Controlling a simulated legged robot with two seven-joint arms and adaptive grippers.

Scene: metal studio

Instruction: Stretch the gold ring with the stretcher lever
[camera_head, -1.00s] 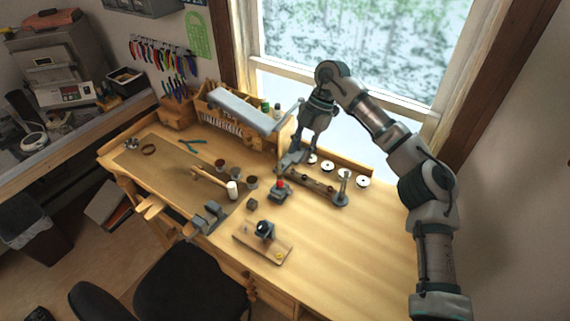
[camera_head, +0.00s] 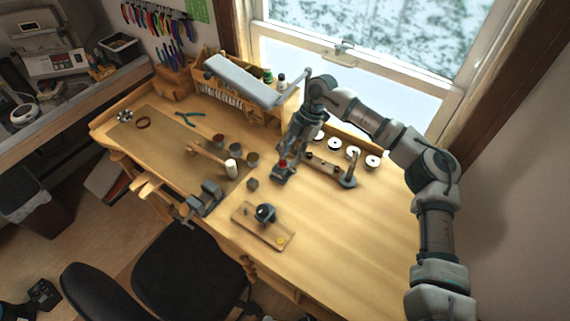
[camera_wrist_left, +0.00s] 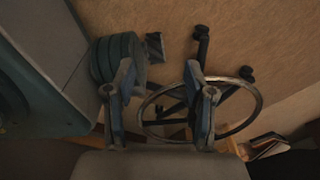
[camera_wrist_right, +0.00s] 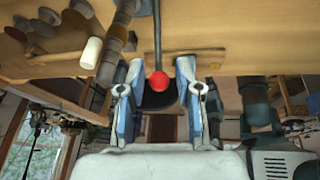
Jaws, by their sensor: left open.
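The stretcher lever shows as a thin dark rod with a red ball knob (camera_wrist_right: 158,82) in the right wrist view. In the head view the red knob (camera_head: 283,163) sits at my right gripper (camera_head: 284,154). In the right wrist view my right gripper (camera_wrist_right: 160,92) is open, with the knob between its blue-padded fingers and gaps on both sides. A small yellow thing (camera_head: 281,239), perhaps the gold ring, lies on a wooden board (camera_head: 250,228) near the front; it is too small to tell. My left gripper (camera_wrist_left: 162,95) is open and empty, over the floor.
A tool bar with an upright post (camera_head: 352,166) lies right of the knob. White discs (camera_head: 354,152) line the back. A hammer (camera_head: 208,155), small cups and a vise (camera_head: 206,198) are to the left. The right part of the bench is clear. A chair (camera_head: 185,258) stands in front.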

